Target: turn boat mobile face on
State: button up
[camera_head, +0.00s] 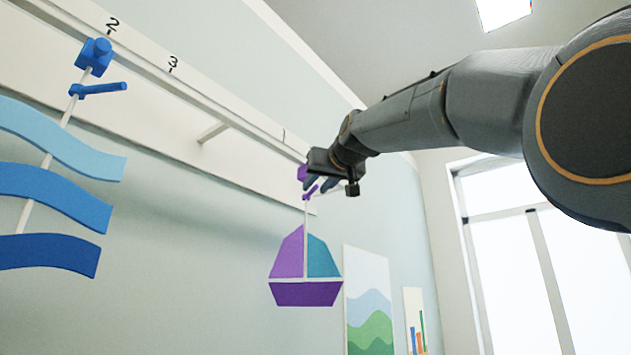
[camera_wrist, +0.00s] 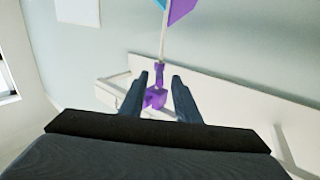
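The boat mobile (camera_head: 306,292) has a purple hull, a purple sail and a teal sail. It hangs on a white rod below a purple clip with a small handle (camera_head: 310,192) at the far end of the rail. In the wrist view the purple handle and clip (camera_wrist: 158,96) lie between my fingers, with part of the sails (camera_wrist: 180,9) at the top. My gripper (camera_head: 318,182) is at the handle, above the boat. In the wrist view my gripper (camera_wrist: 158,92) is open, with gaps beside the purple part. My wrist partly hides the clip in the head view.
A white rail (camera_head: 225,108) with numbers 2 and 3 runs along the wall. A blue wave mobile (camera_head: 55,195) hangs at the left from a blue clip (camera_head: 94,57). Posters (camera_head: 369,300) and a window (camera_head: 530,260) are beyond the boat.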

jog(key=shift+p+x, duration=0.4)
jog(key=shift+x, duration=0.7)
jog(key=shift+d, duration=0.1)
grip_shut()
